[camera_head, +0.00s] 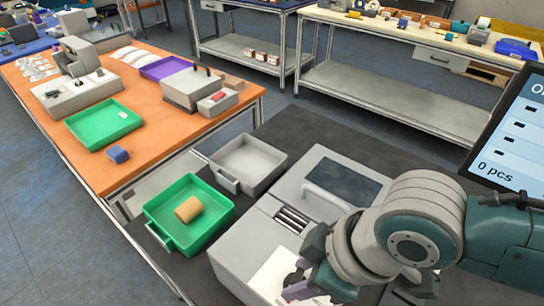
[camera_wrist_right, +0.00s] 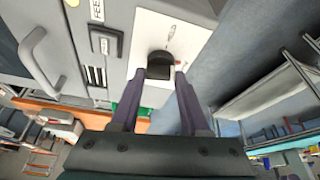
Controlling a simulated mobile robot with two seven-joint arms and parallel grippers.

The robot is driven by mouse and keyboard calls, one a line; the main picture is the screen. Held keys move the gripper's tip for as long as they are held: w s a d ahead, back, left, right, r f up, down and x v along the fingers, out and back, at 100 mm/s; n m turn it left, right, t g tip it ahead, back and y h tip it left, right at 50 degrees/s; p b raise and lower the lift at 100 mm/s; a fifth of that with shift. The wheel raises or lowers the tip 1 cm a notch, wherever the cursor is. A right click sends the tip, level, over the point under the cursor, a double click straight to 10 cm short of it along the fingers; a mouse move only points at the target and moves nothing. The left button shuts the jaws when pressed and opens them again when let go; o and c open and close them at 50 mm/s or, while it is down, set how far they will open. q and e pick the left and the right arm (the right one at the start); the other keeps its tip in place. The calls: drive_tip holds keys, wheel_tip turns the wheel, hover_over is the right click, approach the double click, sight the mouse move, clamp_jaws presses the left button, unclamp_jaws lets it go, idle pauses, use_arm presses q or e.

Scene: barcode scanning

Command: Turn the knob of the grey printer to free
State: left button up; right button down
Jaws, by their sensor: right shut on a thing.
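The grey printer (camera_head: 238,250) stands on the dark table at the front, with a handled lid and a slotted panel. In the right wrist view, its white knob plate (camera_wrist_right: 145,30) carries a black knob (camera_wrist_right: 160,58) and small marks too blurred to read. My right gripper (camera_head: 306,286) is over this plate at the printer's front. In the wrist view its purple fingers (camera_wrist_right: 160,74) stand on either side of the knob and are shut on it. In the head view the knob is hidden by my gripper. Which setting the knob points to cannot be told. My left gripper is not in view.
A screen (camera_head: 510,135) reading "0 pcs" is at the right. An orange table (camera_head: 150,160) with other devices lies beyond.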

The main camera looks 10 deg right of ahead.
drive_tip(key=shift+a+r+m+t+h+p, duration=0.1)
drive_tip(key=shift+m+t+h+p, duration=0.2)
drive_tip(key=shift+m+p, duration=0.7)
drive_tip(key=shift+m, duration=0.3)
drive_tip(key=shift+c, duration=1.9)
unclamp_jaws()
drive_tip(key=p+v, duration=0.1)
drive_tip(key=v, duration=0.8)
drive_tip(key=shift+s+r, duration=0.2)
drive_tip(key=shift+r, duration=0.15)
